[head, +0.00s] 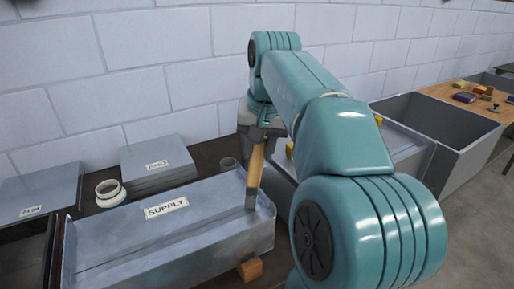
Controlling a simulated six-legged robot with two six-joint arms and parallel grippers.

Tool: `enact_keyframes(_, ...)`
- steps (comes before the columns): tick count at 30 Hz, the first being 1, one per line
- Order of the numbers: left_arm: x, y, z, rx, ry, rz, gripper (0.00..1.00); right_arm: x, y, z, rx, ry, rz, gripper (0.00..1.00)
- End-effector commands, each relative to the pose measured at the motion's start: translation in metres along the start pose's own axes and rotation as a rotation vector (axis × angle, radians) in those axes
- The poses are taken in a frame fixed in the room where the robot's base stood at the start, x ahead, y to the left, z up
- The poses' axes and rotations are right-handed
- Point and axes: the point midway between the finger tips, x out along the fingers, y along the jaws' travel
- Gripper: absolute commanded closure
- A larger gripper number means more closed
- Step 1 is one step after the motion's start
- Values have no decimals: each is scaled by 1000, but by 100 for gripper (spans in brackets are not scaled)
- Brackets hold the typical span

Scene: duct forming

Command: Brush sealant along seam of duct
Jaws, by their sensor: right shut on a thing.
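The grey sheet-metal duct (130,245) labelled SUPPLY lies across the lower left of the head view. My right gripper (258,132) is shut on a brush (255,168) and holds it upright, handle up, above the duct's right end. The brush's grey lower end (251,199) overlaps the duct's right part near its far edge; I cannot tell whether it touches. My left gripper is not in view.
Stacked metal sheets (157,168) lie against the wall. Grey bins (462,150) and a wooden table (452,92) with small items are at right. My arm hides the middle.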

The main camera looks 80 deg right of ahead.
Motion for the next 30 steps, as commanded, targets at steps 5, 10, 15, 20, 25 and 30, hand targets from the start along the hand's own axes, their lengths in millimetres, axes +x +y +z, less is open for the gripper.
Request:
enact_keyframes(5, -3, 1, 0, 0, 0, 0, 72, 0, 2, -2, -1, -5, 6, 100)
enact_keyframes(10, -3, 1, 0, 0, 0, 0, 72, 0, 1, -1, -2, -4, 4, 100)
enact_keyframes(15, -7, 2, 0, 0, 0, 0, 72, -3, -9, 4, -6, -4, 1, 100)
enact_keyframes(20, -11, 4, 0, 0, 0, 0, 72, -5, -20, 10, -4, -4, 0, 100)
enact_keyframes(25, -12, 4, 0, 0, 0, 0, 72, -4, -26, 13, -3, -3, 2, 100)
enact_keyframes(30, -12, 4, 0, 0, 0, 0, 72, -4, -26, 13, 0, -2, 2, 100)
